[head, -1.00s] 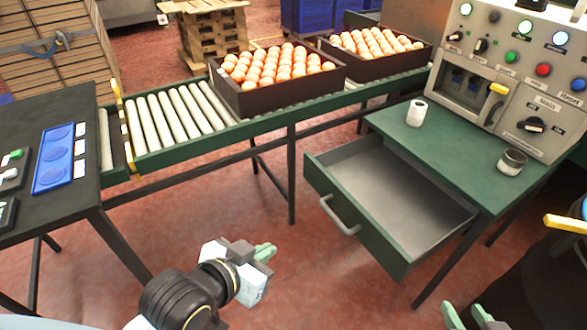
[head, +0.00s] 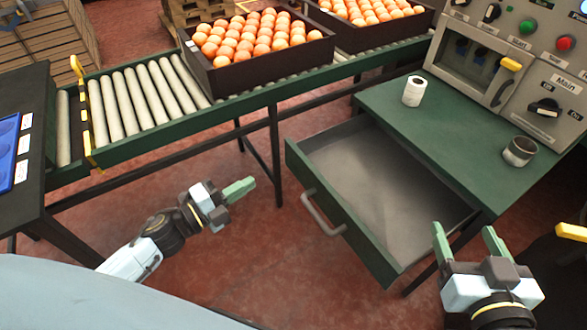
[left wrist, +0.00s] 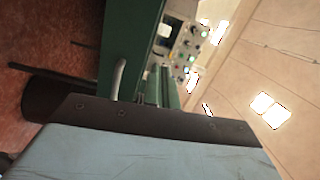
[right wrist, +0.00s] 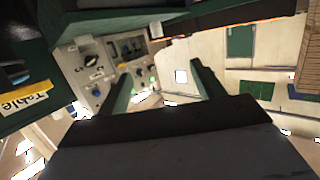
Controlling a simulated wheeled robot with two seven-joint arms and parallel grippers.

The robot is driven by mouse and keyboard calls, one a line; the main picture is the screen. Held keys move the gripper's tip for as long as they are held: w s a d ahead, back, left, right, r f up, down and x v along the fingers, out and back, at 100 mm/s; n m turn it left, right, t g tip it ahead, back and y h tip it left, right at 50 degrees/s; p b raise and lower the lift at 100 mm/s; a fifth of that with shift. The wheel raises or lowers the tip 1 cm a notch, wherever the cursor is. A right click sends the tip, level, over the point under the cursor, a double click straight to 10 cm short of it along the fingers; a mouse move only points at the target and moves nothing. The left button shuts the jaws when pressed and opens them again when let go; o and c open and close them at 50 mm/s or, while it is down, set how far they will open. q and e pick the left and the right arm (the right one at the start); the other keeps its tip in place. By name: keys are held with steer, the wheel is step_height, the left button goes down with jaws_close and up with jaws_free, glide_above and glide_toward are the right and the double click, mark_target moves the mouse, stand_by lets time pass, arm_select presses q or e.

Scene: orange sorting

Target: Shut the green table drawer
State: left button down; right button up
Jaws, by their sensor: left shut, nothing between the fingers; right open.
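The green table drawer (head: 342,217) stands pulled out from under the green table (head: 425,120) and is empty. Its grey handle (head: 322,214) is on the front panel. My left gripper (head: 240,189) is shut and empty, left of the drawer front and apart from it. In the left wrist view, the handle (left wrist: 119,78) and the green drawer front show ahead. My right gripper (head: 468,240) is open and empty, right of the drawer near its front right corner. The right wrist view shows its two green fingers (right wrist: 160,80) spread apart.
A white cup (head: 414,91) and a dark-rimmed cup (head: 519,151) stand on the table before the control panel (head: 500,60). A roller conveyor (head: 140,102) carries crates (head: 262,72) of orange round items.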

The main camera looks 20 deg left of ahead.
arm_select(q)
steer(key=f+m+g+h, duration=0.1)
steer(key=m, duration=0.1)
steer(key=b, duration=0.2)
glide_toward(305, 163)
steer(key=shift+m+h, duration=0.3)
steer(key=x, duration=0.2)
steer(key=b+x, duration=0.1)
steer(key=x, duration=0.2)
steer(key=shift+w+f+b, duration=0.2)
steer(key=shift+w+b, duration=0.1)
steer(key=shift+w, duration=0.05)
steer(key=shift+w+d, duration=0.4)
steer(key=shift+w, duration=0.05)
arm_select(e)
step_height(305, 163, up, 12)
steer(key=s+a+t+y, duration=0.1)
steer(key=t+y, duration=0.2)
steer(key=t, duration=0.5)
steer(key=shift+s+a+t, duration=0.2)
steer(key=shift+s+t, duration=0.2)
steer(key=shift+f, duration=0.1)
arm_select(q)
steer(key=shift+r, duration=0.1)
